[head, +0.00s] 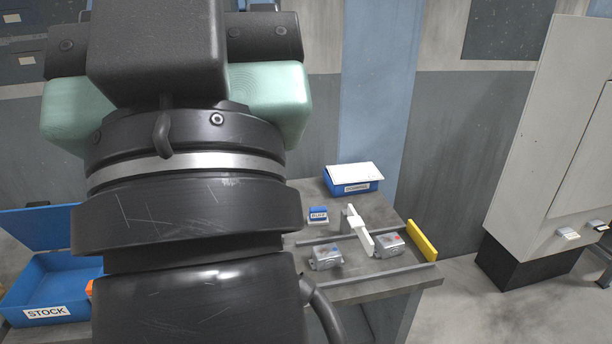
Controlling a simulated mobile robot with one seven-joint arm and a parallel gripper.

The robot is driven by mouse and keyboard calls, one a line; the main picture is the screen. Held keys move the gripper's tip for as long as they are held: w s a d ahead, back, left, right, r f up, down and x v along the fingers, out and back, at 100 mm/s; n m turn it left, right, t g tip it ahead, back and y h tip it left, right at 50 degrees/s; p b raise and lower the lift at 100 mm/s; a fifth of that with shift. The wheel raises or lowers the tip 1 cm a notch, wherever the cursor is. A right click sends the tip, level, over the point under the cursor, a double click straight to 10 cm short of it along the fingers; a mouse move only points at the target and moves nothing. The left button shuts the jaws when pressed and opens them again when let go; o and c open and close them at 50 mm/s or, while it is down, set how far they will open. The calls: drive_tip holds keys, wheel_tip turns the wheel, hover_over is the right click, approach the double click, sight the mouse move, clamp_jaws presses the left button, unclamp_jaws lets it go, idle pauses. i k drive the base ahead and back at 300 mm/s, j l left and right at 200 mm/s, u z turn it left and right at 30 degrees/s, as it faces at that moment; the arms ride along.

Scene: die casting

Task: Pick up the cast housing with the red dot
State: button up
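The cast housing with the red dot (386,248) is a small grey metal block on the workbench (372,290). It sits right of a white upright divider, and the red mark shows on its top. A second grey cast housing (325,258) sits left of the divider; no red dot shows on it. My gripper (175,100) is large and close to the camera at upper left, with pale green parts on both sides of a dark block. It is far from both housings in the picture. Its fingertips are hidden, so its opening does not show.
Two grey rails (385,274) run along the bench in front of and behind the housings. A white divider (358,230), yellow end stop (422,241), small blue labelled block (318,214) and blue box with white lid (352,187) stand nearby. A blue STOCK bin (75,270) is at left.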

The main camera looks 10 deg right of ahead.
sight(389, 245)
drive_tip(key=i+l+z, duration=0.1)
drive_tip(key=i+z, duration=0.15)
drive_tip(key=i, duration=0.6)
